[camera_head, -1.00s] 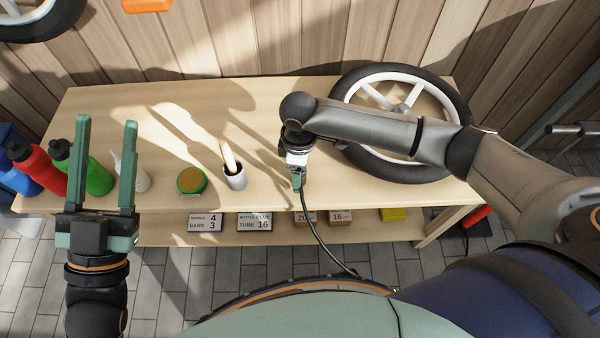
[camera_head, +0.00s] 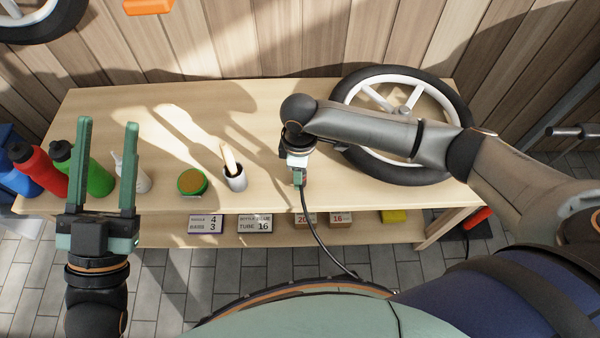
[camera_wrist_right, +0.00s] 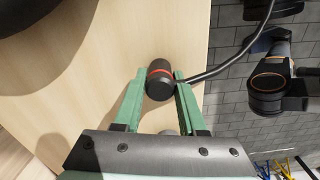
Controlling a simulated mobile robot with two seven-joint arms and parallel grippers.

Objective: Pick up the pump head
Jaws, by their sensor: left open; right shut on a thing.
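The pump head (camera_wrist_right: 160,84) is a black cylinder with a red ring. In the right wrist view it sits between the green fingers of my right gripper (camera_wrist_right: 158,93), which is shut on it. A black hose (camera_wrist_right: 230,62) runs from it; in the head view the hose (camera_head: 318,238) hangs down past the bench's front edge. In the head view my right gripper (camera_head: 299,178) points down at that edge, and the pump head is mostly hidden there. My left gripper (camera_head: 103,170) is open and empty, raised at the left.
The wooden bench (camera_head: 300,110) holds a wheel (camera_head: 400,165) at the right, a white cup (camera_head: 236,182), a round green-rimmed tin (camera_head: 191,183) and several bottles, including a red one (camera_head: 40,170) and a green one (camera_head: 95,178). Labelled boxes (camera_head: 254,224) stand on the lower shelf.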

